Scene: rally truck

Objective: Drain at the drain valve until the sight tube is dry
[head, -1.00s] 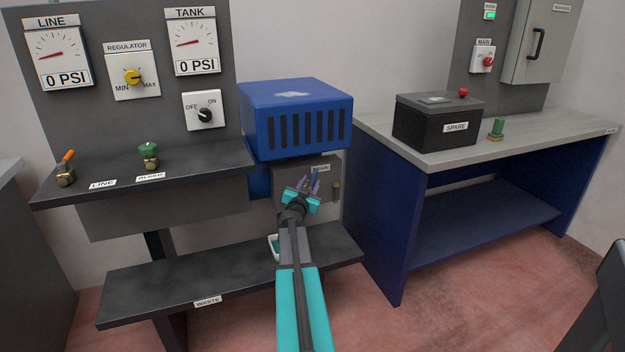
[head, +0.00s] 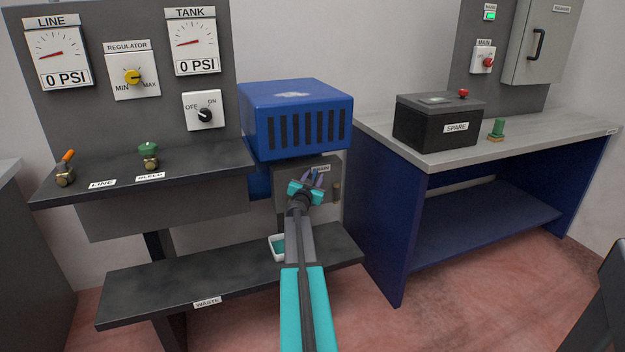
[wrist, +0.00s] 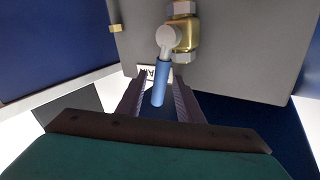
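The drain valve shows in the wrist view as a brass body (wrist: 184,35) with a grey pivot and a blue lever handle (wrist: 160,82). It is mounted on a grey panel (head: 288,180) below the blue compressor housing. My gripper (head: 312,178) is at this panel, and also shows in the wrist view (wrist: 158,104). Its fingers are open on either side of the blue handle's free end, with a gap visible. The drain label (head: 321,168) is partly covered. A small brass-coloured upright piece (head: 337,190) is right of my gripper; I cannot tell whether it is the sight tube.
A white cup (head: 274,248) with teal inside sits on the waste shelf (head: 180,285), below my arm. The line gauge (head: 57,52) and tank gauge (head: 190,40) read 0 PSI. The blue housing (head: 296,115) overhangs the panel. A workbench (head: 555,135) stands to the right.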

